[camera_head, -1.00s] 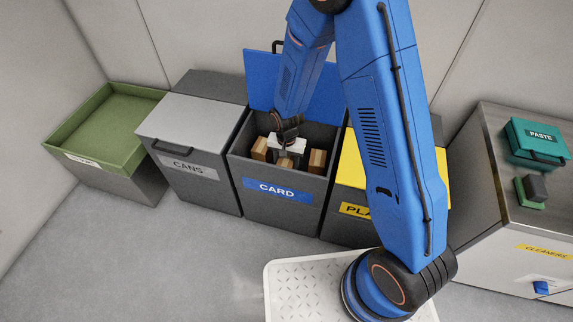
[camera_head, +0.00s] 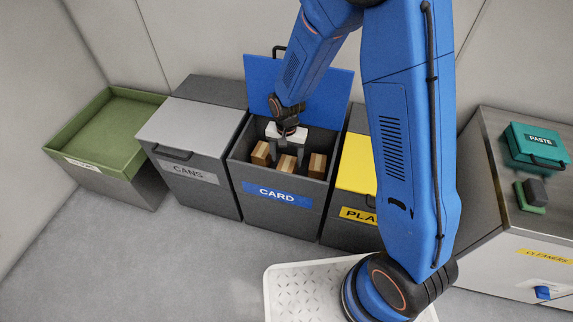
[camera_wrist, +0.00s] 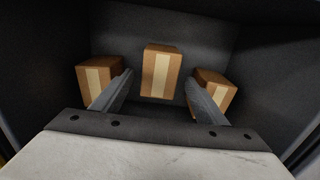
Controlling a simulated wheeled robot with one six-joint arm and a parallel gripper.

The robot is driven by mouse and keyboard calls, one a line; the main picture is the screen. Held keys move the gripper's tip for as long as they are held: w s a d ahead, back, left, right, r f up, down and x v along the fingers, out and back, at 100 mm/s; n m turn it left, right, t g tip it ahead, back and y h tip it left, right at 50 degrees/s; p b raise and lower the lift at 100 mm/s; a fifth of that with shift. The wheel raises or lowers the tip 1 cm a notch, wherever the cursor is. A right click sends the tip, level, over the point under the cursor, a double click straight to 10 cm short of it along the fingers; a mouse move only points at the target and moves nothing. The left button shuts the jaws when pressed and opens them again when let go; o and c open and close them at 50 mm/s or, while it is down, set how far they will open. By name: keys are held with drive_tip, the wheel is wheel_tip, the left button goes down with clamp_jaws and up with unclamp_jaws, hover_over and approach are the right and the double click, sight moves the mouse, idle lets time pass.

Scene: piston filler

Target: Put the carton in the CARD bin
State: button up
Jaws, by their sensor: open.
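The CARD bin (camera_head: 277,213) is dark grey with a blue label, and its blue lid (camera_head: 325,95) stands open at the back. Three brown cartons with pale tape are inside it: a left carton (camera_head: 261,153), a middle carton (camera_head: 286,165) and a right carton (camera_head: 317,165). They also show in the wrist view as the left (camera_wrist: 98,78), middle (camera_wrist: 160,71) and right (camera_wrist: 212,90) cartons. My gripper (camera_head: 286,150) is over the bin's opening, pointing down. In the wrist view its fingers (camera_wrist: 158,92) are spread apart with nothing held between them; the middle carton lies beyond them, apart.
The CANS bin (camera_head: 190,135) with a shut grey lid is on the left, beside a green tray (camera_head: 110,120). A yellow-lidded bin (camera_head: 356,165) is on the right, partly behind my arm. A steel cabinet (camera_head: 490,200) bears a teal PASTE box (camera_head: 537,143).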

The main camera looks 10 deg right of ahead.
drive_tip(key=shift+r, duration=2.45)
drive_tip(key=shift+r, duration=0.1)
drive_tip(key=s+d+r+n+t, duration=0.1)
drive_tip(key=s+d+r, duration=0.5)
drive_tip(key=r, duration=0.4)
drive_tip(key=s+d+r+n+t, duration=0.1)
drive_tip(key=s+d+r+t, duration=0.15)
drive_tip(key=d+r, duration=0.7)
drive_tip(key=s+d+r+n, duration=0.1)
drive_tip(key=s+d+r, duration=0.2)
drive_tip(key=s, duration=0.5)
drive_tip(key=s+d+r+n+t, duration=0.1)
drive_tip(key=s+d+r, duration=0.2)
drive_tip(key=s, duration=0.6)
wheel_tip(320, 180, up, 3)
drive_tip(key=shift+s+d+f, duration=0.1)
drive_tip(key=shift+s+d, duration=0.05)
drive_tip(key=shift+d, duration=0.15)
